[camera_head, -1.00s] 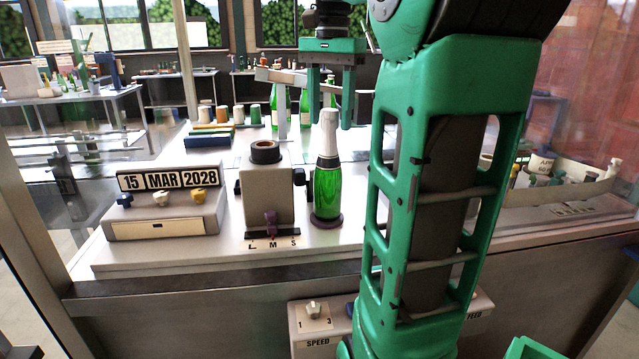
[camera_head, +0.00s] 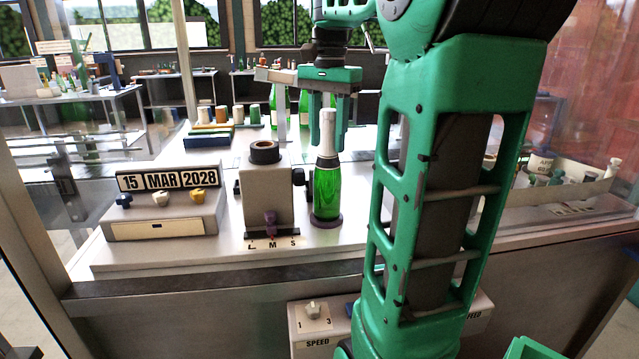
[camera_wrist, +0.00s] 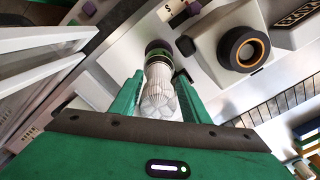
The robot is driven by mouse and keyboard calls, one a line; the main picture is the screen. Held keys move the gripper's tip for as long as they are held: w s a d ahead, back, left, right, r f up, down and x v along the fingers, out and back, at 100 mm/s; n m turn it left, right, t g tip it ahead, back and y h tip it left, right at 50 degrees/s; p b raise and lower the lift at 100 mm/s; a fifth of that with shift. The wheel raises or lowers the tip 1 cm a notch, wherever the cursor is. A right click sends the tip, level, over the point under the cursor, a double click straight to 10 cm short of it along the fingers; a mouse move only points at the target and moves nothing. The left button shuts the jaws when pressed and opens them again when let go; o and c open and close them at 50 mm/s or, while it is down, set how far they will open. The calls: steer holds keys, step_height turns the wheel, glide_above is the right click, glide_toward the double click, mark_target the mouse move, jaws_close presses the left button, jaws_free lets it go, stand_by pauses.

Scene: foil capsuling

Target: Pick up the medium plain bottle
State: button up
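A green bottle (camera_head: 327,192) with a pale foil-covered neck stands upright on a dark round base (camera_head: 326,221), right of the grey capsuling unit (camera_head: 266,190). My gripper (camera_head: 328,146) points down over it, its two green fingers on either side of the foil neck. In the wrist view the foil top (camera_wrist: 159,96) lies between the fingers of my gripper (camera_wrist: 158,100), with gaps beside it, so the gripper is open. Other green bottles (camera_head: 276,108) stand farther back, partly hidden by a post and my gripper. I cannot tell the bottles' sizes for certain.
A date block (camera_head: 168,180) sits on a box with coloured knobs at left. The unit's side knob (camera_head: 298,177) is close to the bottle. Spools (camera_head: 221,115) stand behind, and a bin (camera_head: 575,187) is at right. My arm hides the bench's middle right.

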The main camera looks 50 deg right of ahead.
jaws_close()
stand_by(1.2)
